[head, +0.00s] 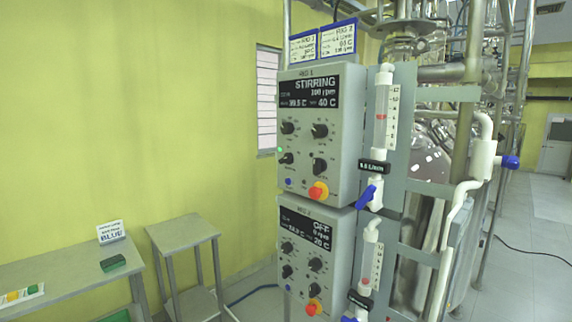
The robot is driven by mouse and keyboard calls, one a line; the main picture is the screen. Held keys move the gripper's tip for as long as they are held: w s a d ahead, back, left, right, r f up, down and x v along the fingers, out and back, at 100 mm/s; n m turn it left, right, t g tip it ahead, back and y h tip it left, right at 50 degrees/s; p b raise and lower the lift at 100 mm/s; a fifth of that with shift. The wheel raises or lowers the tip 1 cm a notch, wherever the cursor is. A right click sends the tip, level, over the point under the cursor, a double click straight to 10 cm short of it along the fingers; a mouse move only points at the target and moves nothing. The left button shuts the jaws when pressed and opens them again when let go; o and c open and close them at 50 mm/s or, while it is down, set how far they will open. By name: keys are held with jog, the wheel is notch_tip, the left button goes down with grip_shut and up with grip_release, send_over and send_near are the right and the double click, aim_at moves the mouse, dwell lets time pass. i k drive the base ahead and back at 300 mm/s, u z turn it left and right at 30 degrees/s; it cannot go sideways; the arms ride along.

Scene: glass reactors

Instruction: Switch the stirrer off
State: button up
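The upper control box (343,147) is grey and hangs on the steel frame; its display (316,92) reads STIRRING, what looks like 100 rpm, and 40 C. It has several black knobs, including one at upper left (287,128) and one at upper right (320,131). A green light (279,150) shows on its left edge. The small knob labels are too blurred to read. My gripper is not in view.
Flowmeters with blue valve handles (366,194) stand right of the boxes, near white pipes (482,160) and glassware. Two label cards (338,40) stand on top. A grey bench (75,277) with a BLUE card and a small steel table (183,230) are at left.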

aim_at(288, 158)
jog(key=u, duration=0.35)
jog(key=i, duration=0.6)
jog(key=u, duration=0.5)
